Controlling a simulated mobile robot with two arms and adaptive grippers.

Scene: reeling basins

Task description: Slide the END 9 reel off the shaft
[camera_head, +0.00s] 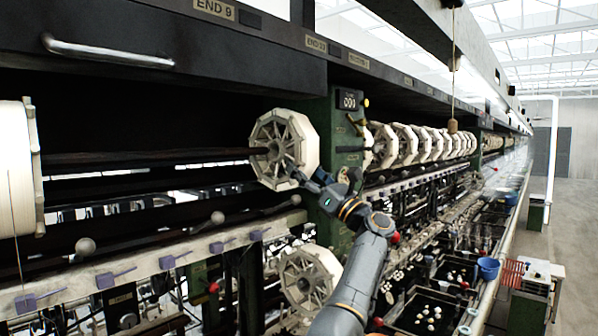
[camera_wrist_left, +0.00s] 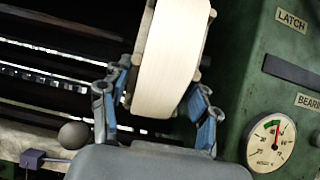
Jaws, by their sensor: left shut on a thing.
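A pale reel (camera_head: 303,142) with a spoked end sits below the overhead beam, just right of the END 9 sign (camera_head: 213,8). A dark shaft (camera_head: 205,154) runs from the left to its hub, and the reel appears to be on it. The reel stands beside the green housing (camera_head: 345,150). My left gripper (camera_head: 305,182) is shut on its lower rim. In the left wrist view the reel's pale rim (camera_wrist_left: 170,60) is between the two blue-padded fingers (camera_wrist_left: 157,105). The far side of the hub is hidden. My right gripper is not in view.
A large reel (camera_head: 17,170) stands at the left edge, another reel (camera_head: 310,277) lies lower down, and a row of reels (camera_head: 425,143) recedes right. The green housing with a gauge (camera_wrist_left: 270,140) is close on the right. Ball-ended levers (camera_head: 85,246) line the front rail.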

